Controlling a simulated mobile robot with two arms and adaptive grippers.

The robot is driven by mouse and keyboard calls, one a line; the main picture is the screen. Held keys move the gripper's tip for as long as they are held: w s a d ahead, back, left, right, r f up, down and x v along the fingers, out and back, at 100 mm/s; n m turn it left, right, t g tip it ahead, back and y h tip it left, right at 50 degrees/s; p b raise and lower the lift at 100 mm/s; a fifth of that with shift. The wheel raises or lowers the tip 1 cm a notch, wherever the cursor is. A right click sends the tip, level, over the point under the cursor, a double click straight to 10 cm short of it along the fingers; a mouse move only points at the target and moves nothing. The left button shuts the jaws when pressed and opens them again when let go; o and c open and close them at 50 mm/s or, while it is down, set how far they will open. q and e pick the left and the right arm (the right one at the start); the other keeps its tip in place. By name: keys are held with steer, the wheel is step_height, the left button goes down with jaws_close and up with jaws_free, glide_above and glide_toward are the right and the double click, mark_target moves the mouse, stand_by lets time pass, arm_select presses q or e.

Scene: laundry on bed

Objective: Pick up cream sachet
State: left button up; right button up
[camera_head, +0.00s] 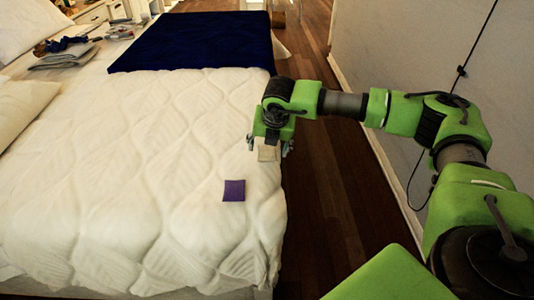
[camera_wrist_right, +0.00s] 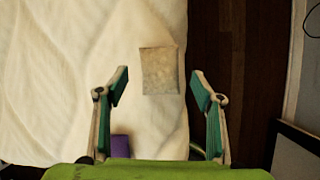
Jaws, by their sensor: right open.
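The cream sachet (camera_head: 267,153) lies flat on the white quilt near the bed's right edge. In the right wrist view the cream sachet (camera_wrist_right: 159,70) is a pale square, a little beyond the fingertips and roughly centred between them. My right gripper (camera_head: 270,143) is over the bed's edge at the sachet. In the wrist view my right gripper (camera_wrist_right: 160,80) has its fingers spread wide, one on each side, with nothing held. Whether the fingers are level with the sachet's height is hard to tell. My left gripper is not in view.
A purple sachet (camera_head: 234,190) lies on the white quilt (camera_head: 130,180), nearer than the cream one; it also shows in the wrist view (camera_wrist_right: 120,146). A dark blue blanket (camera_head: 195,40) covers the bed's far part. Wooden floor (camera_head: 330,190) and a wall lie to the right.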

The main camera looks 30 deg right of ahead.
steer(key=shift+x, duration=1.05)
steer(key=shift+c, duration=0.3)
steer(key=c, duration=0.9)
steer(key=shift+o, duration=0.2)
steer(key=shift+r, duration=0.1)
